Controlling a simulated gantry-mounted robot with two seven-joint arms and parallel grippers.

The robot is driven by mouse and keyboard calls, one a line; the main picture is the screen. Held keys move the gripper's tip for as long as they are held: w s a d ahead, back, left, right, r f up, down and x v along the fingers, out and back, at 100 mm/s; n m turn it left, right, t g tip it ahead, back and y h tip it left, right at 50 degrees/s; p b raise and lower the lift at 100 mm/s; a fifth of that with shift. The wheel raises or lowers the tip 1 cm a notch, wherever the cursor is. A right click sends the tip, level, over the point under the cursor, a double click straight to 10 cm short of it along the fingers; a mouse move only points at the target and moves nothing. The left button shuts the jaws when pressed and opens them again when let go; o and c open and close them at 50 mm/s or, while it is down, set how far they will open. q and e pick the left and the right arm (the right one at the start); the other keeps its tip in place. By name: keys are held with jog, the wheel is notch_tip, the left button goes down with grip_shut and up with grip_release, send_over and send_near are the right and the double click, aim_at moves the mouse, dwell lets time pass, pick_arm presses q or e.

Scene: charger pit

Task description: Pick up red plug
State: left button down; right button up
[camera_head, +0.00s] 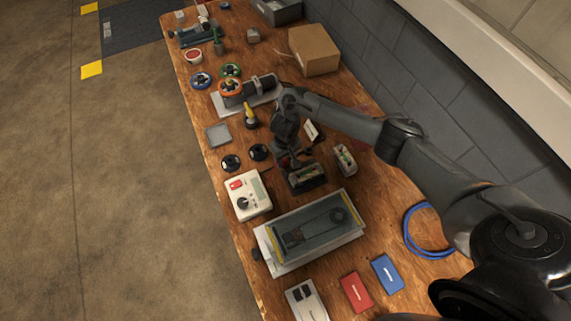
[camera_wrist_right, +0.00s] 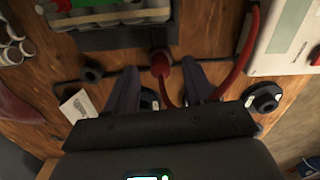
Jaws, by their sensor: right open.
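The red plug (camera_wrist_right: 160,62) shows in the right wrist view, standing by the near edge of the dark battery charger (camera_wrist_right: 122,38). A thin red cable runs from it. My right gripper (camera_wrist_right: 160,82) is open, with one finger on each side of the plug's line and its tips close to the plug. I cannot tell whether they touch it. In the head view my right gripper (camera_head: 290,158) points down at the table beside the charger (camera_head: 306,178), and a small red patch shows there, mostly hidden by the gripper. My left gripper is not in view.
A black plug (camera_wrist_right: 92,73) lies left of the red one in the wrist view. In the head view a white meter (camera_head: 247,195), black round knobs (camera_head: 231,162), a second battery holder (camera_head: 345,160) and a large grey device (camera_head: 310,225) surround the gripper. A cardboard box (camera_head: 314,50) stands farther back.

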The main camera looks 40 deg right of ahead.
jog(key=shift+f, duration=0.55)
jog(key=shift+c, duration=1.2)
grip_shut()
jog(key=shift+r, duration=0.1)
